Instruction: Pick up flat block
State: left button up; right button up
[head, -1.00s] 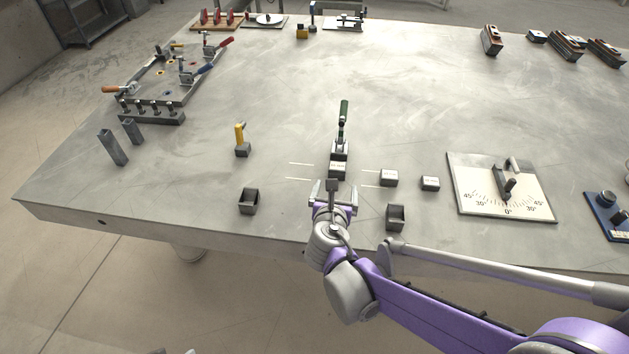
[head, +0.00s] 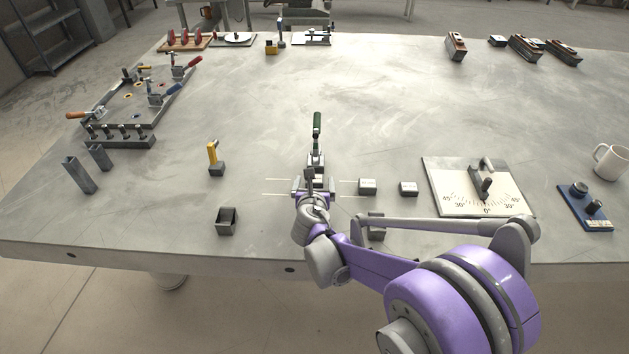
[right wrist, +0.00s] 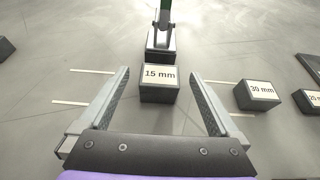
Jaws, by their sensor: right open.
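A small dark block with a white "15 mm" label (right wrist: 160,82) sits in front of a green-handled toggle clamp (head: 316,135), between two pairs of white table lines. In the head view the block is mostly hidden behind my right gripper (head: 313,193). In the right wrist view the gripper (right wrist: 160,76) is open and empty, one finger to each side of the block with gaps between. A block labelled "30 mm" (right wrist: 258,94) stands to the right, also in the head view (head: 367,187). Another labelled block (head: 408,188) is further right. My left gripper is out of view.
An angle plate (head: 455,200) lies to the right. A yellow-handled piece (head: 215,160) stands to the left.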

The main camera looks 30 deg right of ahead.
grip_shut()
dwell(0.5)
jog(key=shift+r, duration=0.1)
